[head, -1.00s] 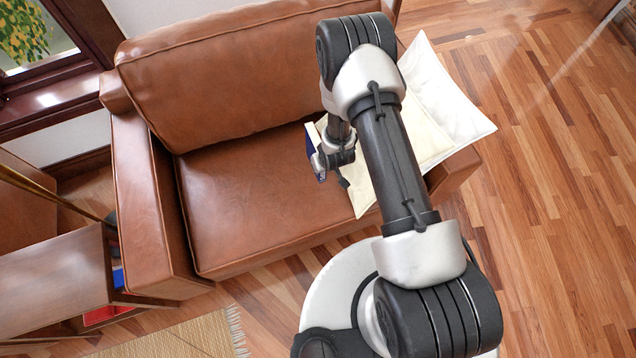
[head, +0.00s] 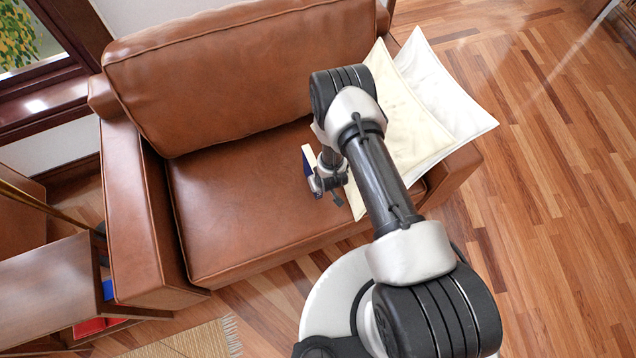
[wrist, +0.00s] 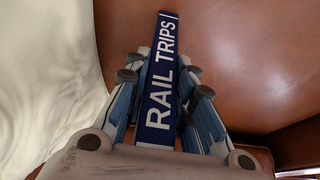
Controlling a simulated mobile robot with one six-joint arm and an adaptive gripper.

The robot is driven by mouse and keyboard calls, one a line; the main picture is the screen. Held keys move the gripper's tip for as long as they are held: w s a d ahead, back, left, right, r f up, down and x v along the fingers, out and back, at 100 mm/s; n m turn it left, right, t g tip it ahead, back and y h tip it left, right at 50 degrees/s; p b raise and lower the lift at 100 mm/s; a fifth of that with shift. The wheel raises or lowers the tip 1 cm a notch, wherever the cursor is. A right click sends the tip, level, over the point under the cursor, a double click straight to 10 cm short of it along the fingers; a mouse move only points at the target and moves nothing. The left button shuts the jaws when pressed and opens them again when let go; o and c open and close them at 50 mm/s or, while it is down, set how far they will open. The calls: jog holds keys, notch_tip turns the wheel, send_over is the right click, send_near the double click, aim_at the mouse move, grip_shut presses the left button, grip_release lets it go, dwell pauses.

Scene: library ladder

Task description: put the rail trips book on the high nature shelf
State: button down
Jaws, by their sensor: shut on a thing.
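The rail trips book (wrist: 160,85) has a dark blue spine with white letters, "RAIL TRIPS". My gripper (wrist: 165,90) is shut on it, with a finger on each side of the spine in the wrist view. In the head view the book (head: 308,160) shows as a blue and pale edge beside my gripper (head: 322,180), over the seat of the brown leather armchair (head: 240,200). I cannot tell whether the book touches the seat. The high nature shelf is not recognisable in these views.
Cream and white cushions (head: 445,105) lean at the chair's right side, close to my arm; pale cloth also fills the left of the wrist view (wrist: 45,80). A wooden unit (head: 45,280) with red and blue items stands lower left. Wood floor (head: 540,200) is clear at right.

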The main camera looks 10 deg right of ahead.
jog(key=c, duration=1.8)
grip_release()
jog(key=shift+f, duration=0.15)
jog(key=o, duration=0.4)
jog(key=shift+o, duration=0.2)
